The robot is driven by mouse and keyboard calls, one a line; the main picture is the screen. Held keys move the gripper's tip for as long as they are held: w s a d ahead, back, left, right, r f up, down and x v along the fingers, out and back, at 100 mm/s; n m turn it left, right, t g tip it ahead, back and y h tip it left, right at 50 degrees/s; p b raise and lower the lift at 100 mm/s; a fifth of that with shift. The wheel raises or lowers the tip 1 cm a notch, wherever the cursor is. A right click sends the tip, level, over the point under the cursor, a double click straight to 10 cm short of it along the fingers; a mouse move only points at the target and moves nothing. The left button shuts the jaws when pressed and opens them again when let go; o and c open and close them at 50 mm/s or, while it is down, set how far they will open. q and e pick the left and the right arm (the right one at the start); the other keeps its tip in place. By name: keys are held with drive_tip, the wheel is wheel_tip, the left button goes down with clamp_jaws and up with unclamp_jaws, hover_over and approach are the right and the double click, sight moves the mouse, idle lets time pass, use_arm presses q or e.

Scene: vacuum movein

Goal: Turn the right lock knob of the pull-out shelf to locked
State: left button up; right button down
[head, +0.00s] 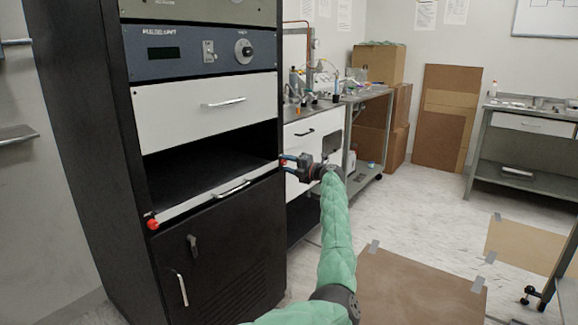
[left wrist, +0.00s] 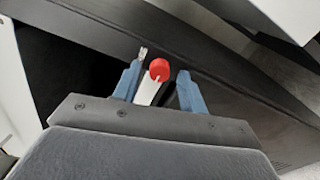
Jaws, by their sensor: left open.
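The pull-out shelf (head: 195,205) is a narrow white front strip in the black rack, with a silver handle. Its red right lock knob (head: 283,162) is at the strip's right end, partly hidden by my gripper. My left gripper (head: 292,166) is open in front of that knob, its blue fingers pointing at the rack. In the left wrist view the red knob (left wrist: 160,69) lies between the tips of my open left gripper (left wrist: 158,85), with a small pale mark on it. Contact cannot be told. The red left lock knob (head: 152,222) is at the strip's other end. My right gripper is out of view.
A white drawer (head: 205,108) with a handle is above the dark open bay. A black cabinet door (head: 225,250) is below the shelf. A workbench (head: 375,95) with clutter stands behind my gripper. Brown sheets (head: 420,290) lie taped to the floor at the right.

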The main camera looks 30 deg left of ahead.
use_arm(q)
drive_tip(key=shift+d, duration=0.1)
drive_tip(key=d, duration=0.7)
drive_tip(key=shift+s+d+p, duration=0.25)
drive_tip(key=shift+s+p, duration=0.05)
drive_tip(key=shift+p, duration=0.15)
idle(0.3)
